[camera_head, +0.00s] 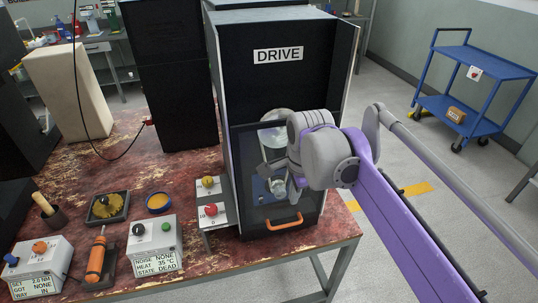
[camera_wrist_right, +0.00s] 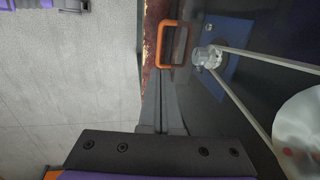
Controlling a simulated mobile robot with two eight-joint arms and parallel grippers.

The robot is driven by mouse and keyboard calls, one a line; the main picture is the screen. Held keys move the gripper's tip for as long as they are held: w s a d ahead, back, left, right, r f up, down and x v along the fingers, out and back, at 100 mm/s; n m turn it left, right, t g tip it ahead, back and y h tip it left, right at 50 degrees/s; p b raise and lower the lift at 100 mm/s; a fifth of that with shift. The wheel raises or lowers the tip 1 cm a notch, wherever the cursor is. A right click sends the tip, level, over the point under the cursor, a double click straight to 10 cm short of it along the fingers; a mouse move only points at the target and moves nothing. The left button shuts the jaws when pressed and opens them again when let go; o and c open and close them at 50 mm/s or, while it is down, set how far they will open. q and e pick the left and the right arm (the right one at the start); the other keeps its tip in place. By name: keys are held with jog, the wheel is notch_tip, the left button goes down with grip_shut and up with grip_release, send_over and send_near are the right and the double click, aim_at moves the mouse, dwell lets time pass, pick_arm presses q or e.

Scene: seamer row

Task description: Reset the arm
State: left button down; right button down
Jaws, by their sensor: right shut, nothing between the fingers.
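My right arm (camera_head: 345,160) reaches in from the right, its grey wrist in front of the black DRIVE cabinet (camera_head: 278,85). In the head view the wrist hides most of the right gripper. In the wrist view my right gripper (camera_wrist_right: 160,85) is shut, with nothing between its fingers. An orange handle (camera_head: 285,222) sits low on the cabinet's front; it also shows beyond the fingertips in the wrist view (camera_wrist_right: 172,45), apart from them as far as I can tell. My left gripper is out of view.
The worn red table (camera_head: 110,170) carries a button box (camera_head: 212,212), white control boxes (camera_head: 153,243), an orange tool (camera_head: 96,258) and a yellow-filled dish (camera_head: 159,202). A blue cart (camera_head: 490,65) stands at the back right.

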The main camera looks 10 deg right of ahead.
jog(key=s+f+n+t+p, duration=0.1)
jog(key=s+f+n+p, duration=0.2)
jog(key=s+n, duration=0.5)
jog(key=s+f+n+t+p, duration=0.2)
jog(key=s+f+n+p, duration=0.2)
jog(key=s+n, duration=0.5)
notch_tip(320, 180, down, 2)
jog(key=shift+s+d+n, duration=0.3)
jog(key=shift+s+d, duration=0.05)
jog(key=shift+s, duration=0.5)
dwell(0.3)
